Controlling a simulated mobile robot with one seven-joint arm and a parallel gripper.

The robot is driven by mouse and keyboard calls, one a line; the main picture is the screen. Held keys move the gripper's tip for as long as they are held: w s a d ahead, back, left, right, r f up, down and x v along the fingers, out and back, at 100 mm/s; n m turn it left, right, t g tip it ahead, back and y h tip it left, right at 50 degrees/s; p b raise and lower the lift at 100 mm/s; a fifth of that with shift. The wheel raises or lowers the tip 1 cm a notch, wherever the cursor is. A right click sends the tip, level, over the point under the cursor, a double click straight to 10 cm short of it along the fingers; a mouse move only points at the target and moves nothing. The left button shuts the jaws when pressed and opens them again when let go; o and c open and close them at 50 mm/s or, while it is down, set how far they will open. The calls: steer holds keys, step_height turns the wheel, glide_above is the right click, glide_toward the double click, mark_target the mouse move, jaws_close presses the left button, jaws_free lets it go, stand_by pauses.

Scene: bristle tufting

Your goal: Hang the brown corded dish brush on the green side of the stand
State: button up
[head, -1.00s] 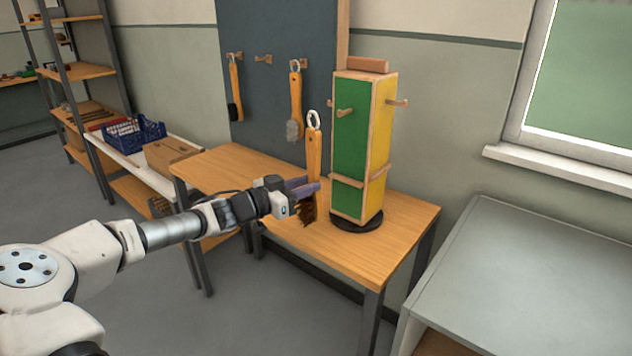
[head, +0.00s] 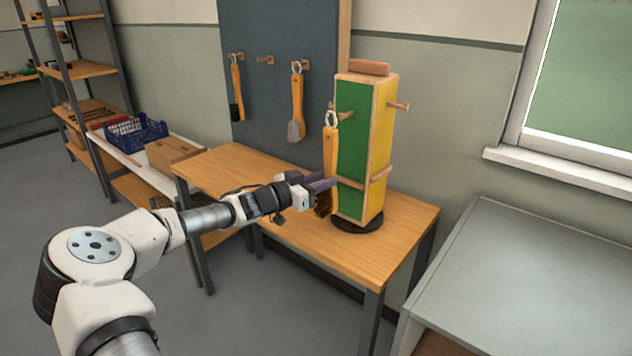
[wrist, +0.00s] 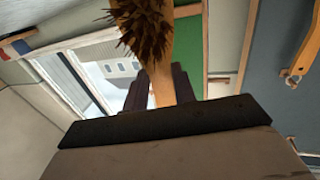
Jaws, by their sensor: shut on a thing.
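The brown corded dish brush (head: 330,160) stands upright in my gripper (head: 324,184), bristles down and cord loop (head: 331,119) up. My gripper is shut on its wooden handle, just above the bristles. In the wrist view the dark brown bristles (wrist: 146,24) and part of the handle (wrist: 162,92) show between the fingers. The stand (head: 369,150) has a green side (head: 352,155) facing left and a yellow side facing right. A wooden peg (head: 347,115) sticks out of the green side. The loop is at about the peg's height, beside it in the picture; whether they touch I cannot tell.
The stand is on a round black base (head: 357,223) on a wooden table (head: 290,245). Two other brushes hang on the dark wall board (head: 281,110) behind. A second peg (head: 398,106) sticks out on the yellow side. A grey bench (head: 535,275) is at right.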

steer(key=shift+w+d+f+p, duration=0.1)
steer(key=shift+w+d+p, duration=0.05)
steer(key=shift+w+d, duration=0.65)
steer(key=shift+w+d+f+p, duration=0.15)
steer(key=shift+w+d, duration=0.35)
steer(key=shift+w, duration=0.45)
steer(key=shift+w+d+f+b, duration=0.3)
steer(key=shift+w+b, duration=0.1)
steer(key=shift+b, duration=0.4)
steer(key=o, duration=1.1)
steer(key=shift+a, duration=0.15)
steer(key=shift+b+v, duration=1.1)
steer(key=shift+v, duration=2.25)
